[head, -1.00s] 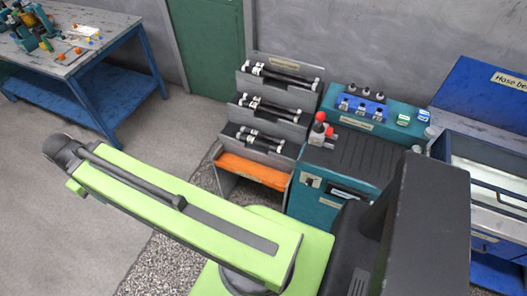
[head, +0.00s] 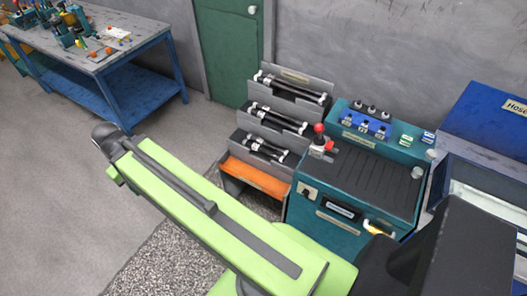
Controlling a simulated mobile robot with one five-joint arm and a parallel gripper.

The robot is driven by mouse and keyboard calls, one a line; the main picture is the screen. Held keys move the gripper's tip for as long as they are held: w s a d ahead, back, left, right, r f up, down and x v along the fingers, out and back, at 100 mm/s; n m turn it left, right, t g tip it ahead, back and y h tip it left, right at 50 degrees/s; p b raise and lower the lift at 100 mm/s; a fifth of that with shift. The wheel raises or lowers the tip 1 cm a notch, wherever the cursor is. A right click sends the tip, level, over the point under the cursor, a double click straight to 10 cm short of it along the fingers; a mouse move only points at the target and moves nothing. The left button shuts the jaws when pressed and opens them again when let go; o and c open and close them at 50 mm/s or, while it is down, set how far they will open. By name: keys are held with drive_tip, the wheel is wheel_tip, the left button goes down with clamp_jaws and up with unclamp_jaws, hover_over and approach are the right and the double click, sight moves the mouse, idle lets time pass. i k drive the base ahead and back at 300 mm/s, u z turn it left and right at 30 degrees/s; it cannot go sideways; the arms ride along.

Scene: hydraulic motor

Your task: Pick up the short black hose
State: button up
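Black hoses with pale end fittings lie on a grey three-tier rack (head: 318,116) against the wall. The hoses on the lowest tier (head: 266,149) look the shortest; those on the middle tier (head: 280,118) and top tier (head: 294,88) look longer. I cannot tell the hoses on each tier fully apart at this size. My green arm reaches from the bottom of the head view toward the left and ends in a dark joint, to the left of the rack and apart from it. My gripper does not show.
Right of the rack stands a teal machine (head: 342,228) with a red-knobbed lever (head: 319,130). An orange strip (head: 255,178) sits below the hoses. A blue-legged workbench (head: 148,47) is at upper left, a blue-lidded unit (head: 484,100) at right. Grey floor at left is clear.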

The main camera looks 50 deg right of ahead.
sight(256, 147)
drive_tip(key=i, duration=0.85)
drive_tip(key=u, duration=0.05)
